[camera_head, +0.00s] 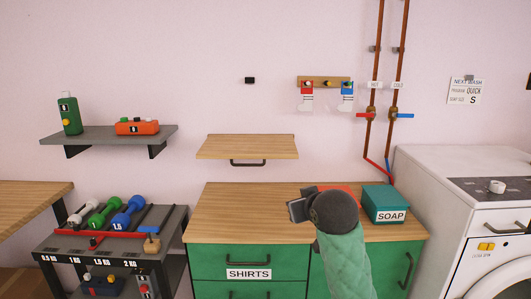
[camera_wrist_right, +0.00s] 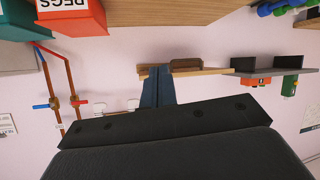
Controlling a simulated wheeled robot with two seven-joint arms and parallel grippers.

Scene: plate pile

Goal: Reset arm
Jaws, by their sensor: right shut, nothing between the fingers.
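My right arm, in a green sleeve with a dark wrist, reaches up from the bottom of the head view. Its gripper (camera_head: 297,209) points left above the wooden counter top (camera_head: 240,205), in front of a mostly hidden red box (camera_head: 345,189). In the right wrist view, which looks upside down, the narrow fingers (camera_wrist_right: 157,86) are together with nothing between them. My left gripper is in neither view.
A teal SOAP box (camera_head: 385,204) stands right of my wrist. Green drawers (camera_head: 230,258) lie below the counter. A small wooden shelf (camera_head: 247,147) with a handle hangs above. A dumbbell rack (camera_head: 85,245) stands left, a white washer (camera_head: 440,180) right.

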